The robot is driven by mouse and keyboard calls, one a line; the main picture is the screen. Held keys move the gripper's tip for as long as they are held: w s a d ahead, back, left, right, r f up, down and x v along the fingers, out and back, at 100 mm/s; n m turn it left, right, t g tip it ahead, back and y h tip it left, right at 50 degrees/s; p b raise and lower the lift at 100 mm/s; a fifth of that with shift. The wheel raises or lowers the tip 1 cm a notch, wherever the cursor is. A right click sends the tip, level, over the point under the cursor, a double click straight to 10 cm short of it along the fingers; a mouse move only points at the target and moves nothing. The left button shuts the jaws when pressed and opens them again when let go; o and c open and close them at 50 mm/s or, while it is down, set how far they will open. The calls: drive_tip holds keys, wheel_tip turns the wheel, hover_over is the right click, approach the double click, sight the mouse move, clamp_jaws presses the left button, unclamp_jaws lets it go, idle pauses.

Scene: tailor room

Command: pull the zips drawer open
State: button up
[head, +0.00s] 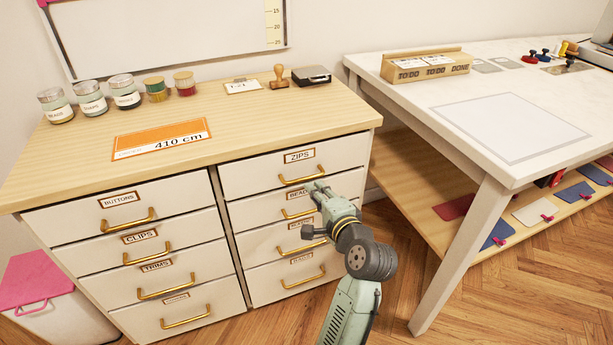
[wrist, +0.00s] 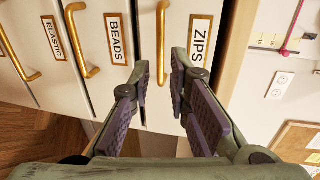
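The zips drawer (head: 248,180) is the top drawer of the right column of a pale cabinet and looks shut, with its front level with the others. Its framed ZIPS label (head: 299,156) also shows in the wrist view (wrist: 200,40). Its gold bar handle (head: 300,179) runs upright in the wrist view (wrist: 163,30). My gripper (head: 317,187) is just in front of the drawer, near the handle's right end. In the wrist view my gripper (wrist: 160,72) is open, with the handle seen between its two fingertips. I cannot tell whether either finger touches it.
The beads drawer (head: 242,212) is directly below, with its own gold handle (wrist: 85,45). Jars (head: 122,91), a stamp (head: 279,77) and an orange 410 cm card (head: 162,140) stand or lie on the cabinet top. A white table (head: 450,75) stands to the right.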

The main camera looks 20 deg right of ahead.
sight(304, 179)
drive_tip(key=p+x, duration=0.1)
drive_tip(key=x, duration=0.7)
drive_tip(key=shift+w, duration=0.2)
drive_tip(key=shift+c, duration=0.6)
clamp_jaws()
